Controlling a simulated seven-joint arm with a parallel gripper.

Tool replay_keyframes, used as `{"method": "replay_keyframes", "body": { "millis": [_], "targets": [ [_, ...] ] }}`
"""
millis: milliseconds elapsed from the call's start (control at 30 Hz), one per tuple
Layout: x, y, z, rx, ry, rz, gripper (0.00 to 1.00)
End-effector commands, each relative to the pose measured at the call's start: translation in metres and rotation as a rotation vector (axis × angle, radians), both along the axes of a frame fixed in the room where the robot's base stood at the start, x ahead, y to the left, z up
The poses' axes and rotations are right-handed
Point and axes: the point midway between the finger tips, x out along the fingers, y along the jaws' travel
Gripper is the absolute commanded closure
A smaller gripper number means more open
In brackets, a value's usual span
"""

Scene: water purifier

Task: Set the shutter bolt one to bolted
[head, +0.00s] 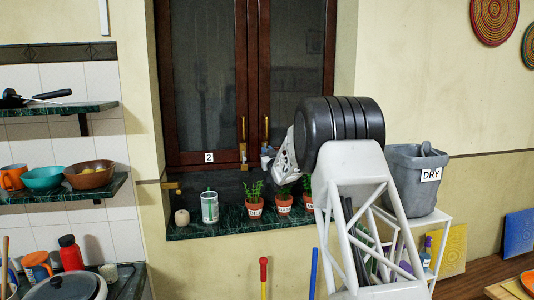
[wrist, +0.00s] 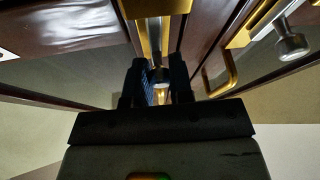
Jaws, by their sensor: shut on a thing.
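The dark brown shutters (head: 209,90) fill the window recess in the head view. My gripper (head: 268,155) is at the lower edge of the right shutter. In the wrist view its dark fingers (wrist: 156,88) are shut on the small metal knob of a brass bolt (wrist: 152,40), which I take to be shutter bolt one. The fingers hide part of the knob, and how far the bolt is slid cannot be told. The other bolt (head: 243,153) sits on the left shutter near the "2" label (head: 209,156); its silver knob (wrist: 291,45) shows in the wrist view.
A brass handle (wrist: 222,75) is close beside my fingers. Potted plants (head: 254,207) and a white-and-green container (head: 209,207) stand on the green sill (head: 190,231) below. A grey bin (head: 414,185) marked DRY stands right of my arm.

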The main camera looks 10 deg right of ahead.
Motion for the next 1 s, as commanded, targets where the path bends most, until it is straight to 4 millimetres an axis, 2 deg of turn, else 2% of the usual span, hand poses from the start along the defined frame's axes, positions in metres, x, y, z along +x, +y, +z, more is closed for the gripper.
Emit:
{"method": "replay_keyframes", "body": {
  "millis": [133, 333, 600, 633, 767, 1000],
  "targets": [
    [0.0, 0.0, -0.007, 0.0, 0.001, 0.001, 1.0],
    [0.0, 0.0, -0.033, 0.0, 0.0, 0.001, 1.0],
    [0.0, 0.001, -0.037, 0.0, 0.002, 0.001, 1.0],
    [0.0, 0.001, -0.037, 0.0, 0.002, 0.001, 0.76],
    [0.0, 0.0, -0.036, 0.0, 0.001, 0.001, 0.56],
    [0.0, 0.0, -0.035, 0.001, 0.0, 0.001, 0.54]
  ]
}}
